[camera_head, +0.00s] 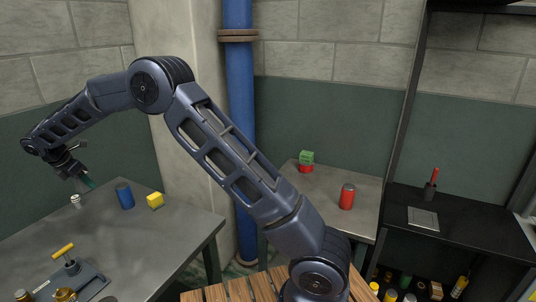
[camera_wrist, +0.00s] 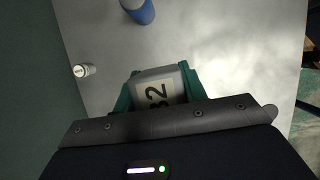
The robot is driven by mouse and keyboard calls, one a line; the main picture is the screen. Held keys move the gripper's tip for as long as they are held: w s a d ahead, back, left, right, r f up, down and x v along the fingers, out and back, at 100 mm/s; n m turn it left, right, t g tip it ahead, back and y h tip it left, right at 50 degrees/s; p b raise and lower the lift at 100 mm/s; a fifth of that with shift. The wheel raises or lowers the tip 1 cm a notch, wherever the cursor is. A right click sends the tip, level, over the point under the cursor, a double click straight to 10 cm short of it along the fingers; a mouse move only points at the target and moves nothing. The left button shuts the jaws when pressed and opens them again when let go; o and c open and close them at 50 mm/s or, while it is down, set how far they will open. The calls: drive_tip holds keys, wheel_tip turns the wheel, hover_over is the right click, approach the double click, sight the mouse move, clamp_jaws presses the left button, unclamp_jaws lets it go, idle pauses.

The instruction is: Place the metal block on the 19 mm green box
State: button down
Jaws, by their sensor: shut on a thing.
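My gripper (camera_head: 88,181) hangs above the left grey table in the head view. In the wrist view its green fingers (camera_wrist: 158,84) are shut on a grey block (camera_wrist: 172,72), which looks like the metal block. A pale label with dark sideways digits, seemingly "32", is on the block's near face. A small green box (camera_head: 306,156) sits on a red box (camera_head: 306,168) on the far table, well to the right of my gripper. I cannot read a size on the green box. The held block is too small to make out in the head view.
A red can (camera_head: 347,196) stands on the far table. A blue pipe (camera_head: 240,120) rises between the tables.

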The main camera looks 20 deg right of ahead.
drive_tip(key=w+d+f+m+g+h, duration=0.1)
drive_tip(key=w+d+f+m, duration=0.2)
drive_tip(key=w+d, duration=0.3)
drive_tip(key=w+d+f+m+g, duration=0.1)
drive_tip(key=w+d+f+m, duration=0.25)
drive_tip(key=d, duration=0.35)
wheel_tip(320, 180, up, 14)
drive_tip(key=r+m+g, duration=0.1)
drive_tip(key=m+g, duration=0.3)
drive_tip(key=m, duration=0.8)
hover_over(311, 154)
drive_tip(key=w, duration=0.2)
drive_tip(key=shift+y, duration=0.4)
drive_tip(key=f, duration=1.3)
drive_tip(key=a+f, duration=0.1)
drive_tip(key=f, duration=0.6)
drive_tip(key=shift+s, duration=0.2)
